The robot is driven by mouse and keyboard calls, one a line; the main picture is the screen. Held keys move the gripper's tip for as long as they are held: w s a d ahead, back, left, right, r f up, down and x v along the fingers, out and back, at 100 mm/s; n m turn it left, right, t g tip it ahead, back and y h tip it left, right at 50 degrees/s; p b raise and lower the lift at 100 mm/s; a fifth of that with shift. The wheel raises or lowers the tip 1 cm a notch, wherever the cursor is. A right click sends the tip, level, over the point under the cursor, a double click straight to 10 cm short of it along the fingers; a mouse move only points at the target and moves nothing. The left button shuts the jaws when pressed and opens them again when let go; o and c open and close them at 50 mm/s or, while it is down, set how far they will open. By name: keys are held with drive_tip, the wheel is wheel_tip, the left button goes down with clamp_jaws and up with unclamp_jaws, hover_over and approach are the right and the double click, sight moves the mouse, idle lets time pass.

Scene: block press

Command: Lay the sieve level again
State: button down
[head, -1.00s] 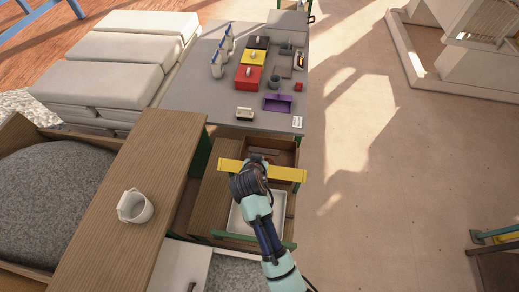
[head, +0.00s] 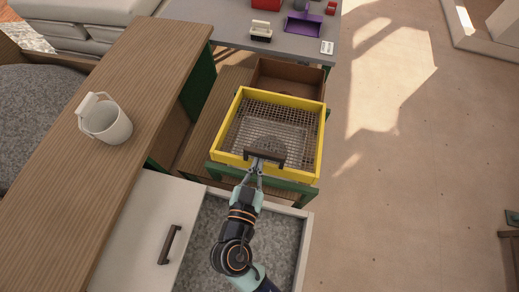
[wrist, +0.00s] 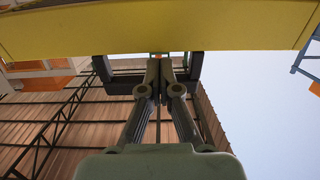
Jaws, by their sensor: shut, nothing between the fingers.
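The sieve (head: 231,128) has a yellow frame, a wire mesh floor and a dark handle (head: 283,161) on its near side. It sits over a green-framed stand (head: 300,190) and looks close to level; I cannot tell if it is fully seated. A grey patch shows at the middle of the mesh. My gripper (head: 257,167) is shut and empty, at the near side by the handle. In the wrist view my shut fingers (wrist: 160,62) overlap the black handle (wrist: 118,80), below the yellow frame (wrist: 150,28); whether they touch is unclear.
A wooden counter (head: 150,60) with a white bucket (head: 112,125) stands at left. A white drawer (head: 300,240) with grey filling is open under my arm. A brown box (head: 285,80) and grey table (head: 245,38) lie beyond.

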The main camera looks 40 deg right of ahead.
wheel_tip(320, 180, down, 8)
drive_tip(key=s+a+b, duration=0.1)
drive_tip(key=b, duration=0.4)
drive_tip(key=shift+a+f+b, duration=0.2)
drive_tip(key=shift+b, duration=0.15)
drive_tip(key=shift+s, duration=0.1)
drive_tip(key=r+v, duration=0.2)
drive_tip(key=v, duration=1)
